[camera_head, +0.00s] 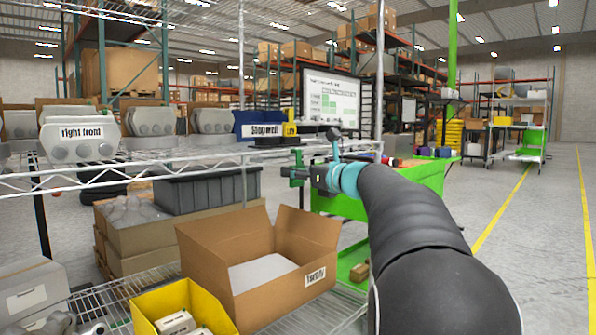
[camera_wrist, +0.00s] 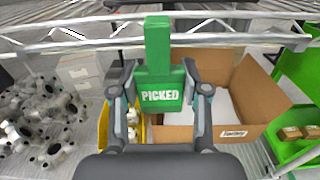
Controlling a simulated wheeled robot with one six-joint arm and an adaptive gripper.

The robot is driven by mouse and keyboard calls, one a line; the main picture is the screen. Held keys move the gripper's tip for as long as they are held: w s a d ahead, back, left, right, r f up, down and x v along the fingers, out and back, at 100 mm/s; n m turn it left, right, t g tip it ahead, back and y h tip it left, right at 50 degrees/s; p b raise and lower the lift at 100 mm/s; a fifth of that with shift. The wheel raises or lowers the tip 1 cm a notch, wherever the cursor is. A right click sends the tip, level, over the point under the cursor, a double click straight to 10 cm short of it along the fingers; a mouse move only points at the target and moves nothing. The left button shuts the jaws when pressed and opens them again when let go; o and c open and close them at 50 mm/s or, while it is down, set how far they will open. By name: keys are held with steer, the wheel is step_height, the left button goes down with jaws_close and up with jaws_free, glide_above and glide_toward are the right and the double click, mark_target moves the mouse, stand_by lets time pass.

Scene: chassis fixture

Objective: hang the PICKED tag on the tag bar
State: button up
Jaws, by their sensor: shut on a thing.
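The PICKED tag (camera_wrist: 160,95) is green with white lettering. My gripper (camera_wrist: 160,88) is shut on it, with one finger on each side. In the wrist view the tag's narrow upper part overlaps a metal shelf rail (camera_wrist: 215,40); I cannot tell whether they touch. In the head view my gripper (camera_head: 310,178) is at the right end of the wire shelf, and a small green part of the tag (camera_head: 298,166) shows there. I cannot clearly tell which rail is the tag bar.
An open cardboard box (camera_head: 285,225) and a yellow bin (camera_head: 165,298) stand on the lower shelf. Grey parts, one labelled right front (camera_head: 82,133), and a Stopwell sign (camera_head: 266,130) are on the upper shelf. A green workbench (camera_head: 425,178) stands behind my arm.

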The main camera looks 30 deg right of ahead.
steer(key=o, duration=1)
steer(key=shift+o, duration=0.2)
steer(key=shift+s, duration=0.1)
steer(key=v, duration=1.2)
